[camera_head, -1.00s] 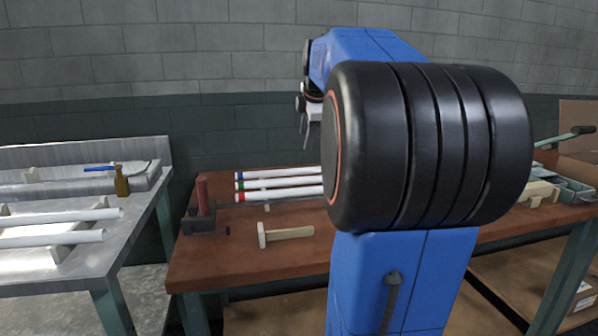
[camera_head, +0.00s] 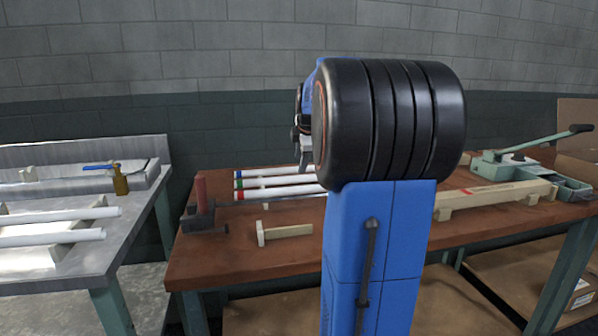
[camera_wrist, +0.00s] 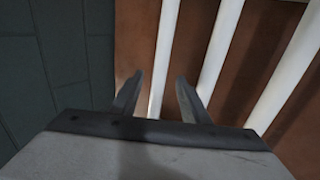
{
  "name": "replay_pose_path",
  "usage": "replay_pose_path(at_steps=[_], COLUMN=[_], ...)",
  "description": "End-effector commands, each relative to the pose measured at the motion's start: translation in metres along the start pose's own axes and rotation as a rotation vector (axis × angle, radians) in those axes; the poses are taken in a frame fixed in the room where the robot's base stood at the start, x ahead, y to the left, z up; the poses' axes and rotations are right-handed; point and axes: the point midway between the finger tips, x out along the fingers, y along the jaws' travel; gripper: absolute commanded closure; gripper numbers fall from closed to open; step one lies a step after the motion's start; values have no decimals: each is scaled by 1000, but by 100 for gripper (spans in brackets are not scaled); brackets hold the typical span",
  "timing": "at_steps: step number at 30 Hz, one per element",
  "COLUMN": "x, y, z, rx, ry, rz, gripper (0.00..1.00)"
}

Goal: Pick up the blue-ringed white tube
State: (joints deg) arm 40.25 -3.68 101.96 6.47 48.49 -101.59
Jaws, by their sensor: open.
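Three white tubes lie side by side on the brown bench in the head view. The blue-ringed white tube (camera_head: 275,171) is at the back, with its blue ring at the left end. The green-ringed tube (camera_head: 275,182) is in the middle and the red-ringed tube (camera_head: 280,191) in front. My gripper (camera_wrist: 157,76) is open and empty above the tubes. In the wrist view the leftmost tube (camera_wrist: 166,40), nearest the bench edge, runs between the open fingers; no rings show there. In the head view my arm hides the tubes' right ends.
A dark stand with a red post (camera_head: 200,205) is left of the tubes. A wooden mallet (camera_head: 285,232) lies in front. A green lever tool (camera_head: 535,145) stands at the right. A metal bench (camera_head: 70,265) with more white tubes is at the left.

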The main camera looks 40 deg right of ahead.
Motion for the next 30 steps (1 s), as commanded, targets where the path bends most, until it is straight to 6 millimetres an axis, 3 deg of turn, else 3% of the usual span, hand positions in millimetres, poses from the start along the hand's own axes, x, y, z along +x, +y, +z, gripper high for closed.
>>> replay_pose_path(at_steps=[6,14,20,30], x=[30,34,34,31], y=[-1,0,0,2], z=[1,1,1,1], rx=[0,0,0,0], ry=[0,0,0,0], rz=[-2,1,0,1], gripper=[58,58,100,100])
